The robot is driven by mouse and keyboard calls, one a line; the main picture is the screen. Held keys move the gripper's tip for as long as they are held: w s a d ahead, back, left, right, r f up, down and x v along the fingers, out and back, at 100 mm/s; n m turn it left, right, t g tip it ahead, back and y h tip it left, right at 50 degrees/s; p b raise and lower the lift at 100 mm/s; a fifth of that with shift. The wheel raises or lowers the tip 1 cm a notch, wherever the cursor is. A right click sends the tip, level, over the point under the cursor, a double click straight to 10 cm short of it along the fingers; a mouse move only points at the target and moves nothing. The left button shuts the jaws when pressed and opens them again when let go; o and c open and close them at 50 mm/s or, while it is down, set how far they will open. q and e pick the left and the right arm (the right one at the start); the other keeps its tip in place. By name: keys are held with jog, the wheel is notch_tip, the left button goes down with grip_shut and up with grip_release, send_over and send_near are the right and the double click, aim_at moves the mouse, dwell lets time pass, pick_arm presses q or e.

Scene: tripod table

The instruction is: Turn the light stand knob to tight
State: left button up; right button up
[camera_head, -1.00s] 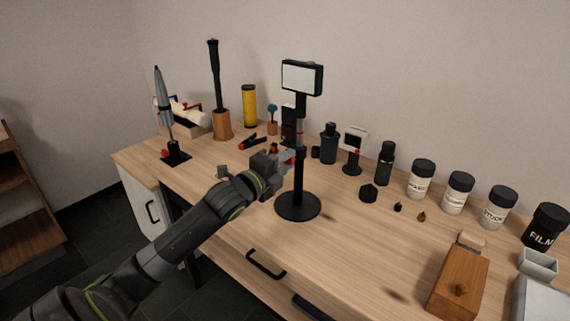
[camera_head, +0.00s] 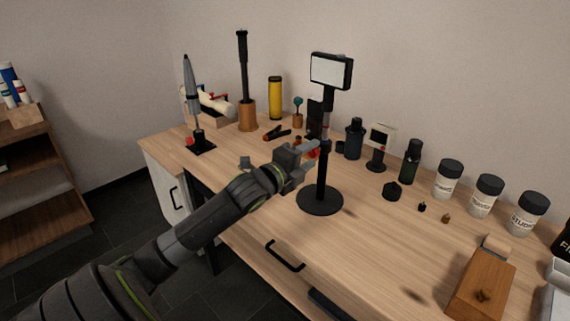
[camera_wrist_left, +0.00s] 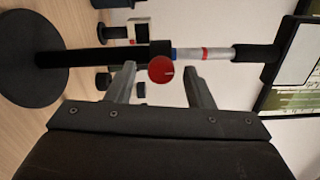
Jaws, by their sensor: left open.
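The light stand (camera_head: 322,172) stands upright on its round black base (camera_head: 319,201) on the table, with a white rectangular light panel (camera_head: 331,70) on top. It lies sideways in the left wrist view, where its red knob (camera_wrist_left: 161,69) shows on the black collar of the pole, with a small pale mark on its face. My left gripper (camera_head: 311,147) is at the pole at knob height. In the wrist view its two fingers (camera_wrist_left: 159,84) are apart, one on each side of the knob, and the knob shows between and just beyond the tips. My right gripper is out of view.
Behind the stand are a dark bottle (camera_head: 354,139), a small white-faced device (camera_head: 379,140) and a yellow cylinder (camera_head: 275,98). White jars (camera_head: 448,179) line the right back, with a wooden block (camera_head: 481,289) in front. The table front near the base is clear.

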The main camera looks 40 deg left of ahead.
pick_arm(q)
jog(key=s+a+p, duration=0.1)
jog(key=s+p, duration=0.3)
jog(key=s, duration=1.2)
jog(key=shift+s+p, duration=0.35)
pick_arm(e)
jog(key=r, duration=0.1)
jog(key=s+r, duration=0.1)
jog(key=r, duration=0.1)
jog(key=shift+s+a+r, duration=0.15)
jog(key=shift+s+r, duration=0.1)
pick_arm(q)
jog(key=shift+a, duration=0.15)
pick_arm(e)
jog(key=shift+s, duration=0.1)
